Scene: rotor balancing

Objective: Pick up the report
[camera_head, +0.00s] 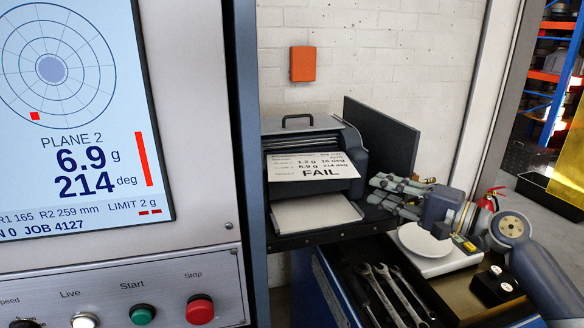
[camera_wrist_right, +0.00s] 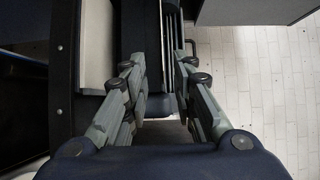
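The report (camera_head: 310,167) is a white printed sheet marked FAIL. It sticks out of the front of a dark printer (camera_head: 345,137), above the pale output tray (camera_head: 318,213). My right gripper (camera_head: 375,191) is just right of the printer's front, apart from the report, with its fingers pointing left. In the right wrist view the fingers of my right gripper (camera_wrist_right: 160,72) are spread, with a gap between them and nothing held. I cannot tell the report for certain in that view. My left gripper is not in view.
A balancing machine screen (camera_head: 75,110) and its button panel fill the left side. Below my right gripper are a white scale (camera_head: 437,262) with a round pan, wrenches (camera_head: 395,290) in a dark tray, and a black block (camera_head: 495,287). A dark upright panel (camera_head: 385,140) stands behind the gripper.

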